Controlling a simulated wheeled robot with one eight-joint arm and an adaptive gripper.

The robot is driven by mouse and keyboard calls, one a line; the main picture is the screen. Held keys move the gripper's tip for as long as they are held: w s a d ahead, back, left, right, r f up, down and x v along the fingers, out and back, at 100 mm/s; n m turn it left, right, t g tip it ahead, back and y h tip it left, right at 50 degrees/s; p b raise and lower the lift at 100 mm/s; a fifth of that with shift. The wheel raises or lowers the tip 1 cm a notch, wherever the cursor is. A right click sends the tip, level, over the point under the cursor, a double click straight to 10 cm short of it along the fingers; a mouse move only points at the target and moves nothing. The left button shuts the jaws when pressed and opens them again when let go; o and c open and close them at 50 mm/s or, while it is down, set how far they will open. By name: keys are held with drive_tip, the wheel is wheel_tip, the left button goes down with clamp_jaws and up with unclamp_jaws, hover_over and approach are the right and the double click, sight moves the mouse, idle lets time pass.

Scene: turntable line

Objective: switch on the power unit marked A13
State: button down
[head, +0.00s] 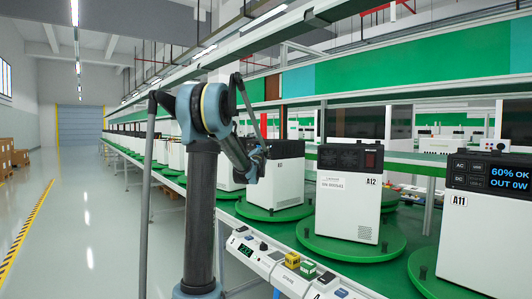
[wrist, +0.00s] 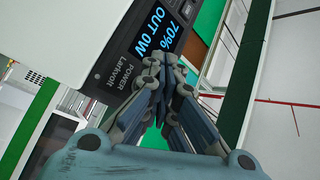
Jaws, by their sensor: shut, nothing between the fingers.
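A white power unit with a dark top (head: 285,172) stands beyond the unit marked A12; its own small marking is hard to read. My gripper (head: 260,158) is at the near left edge of this unit. In the wrist view a white unit (wrist: 65,30) has a dark panel marked POWER and Larkvolt, with a lit display (wrist: 158,32) reading 70% and OUT 0W. My gripper (wrist: 165,62) is shut and empty, its fingertips in front of the panel just beside the display. Any button behind the fingers is hidden. I cannot tell whether the tips touch the panel.
The unit marked A12 (head: 348,200) and the unit marked A11 (head: 485,235) stand nearer on green turntables. A control strip (head: 285,270) runs along the line's front edge. A shelf beam (head: 400,100) crosses above. The aisle (head: 85,220) at left is clear.

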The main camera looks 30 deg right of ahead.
drive_tip(key=shift+a, duration=0.2)
drive_tip(key=shift+s+a, duration=0.2)
drive_tip(key=shift+a, duration=2.35)
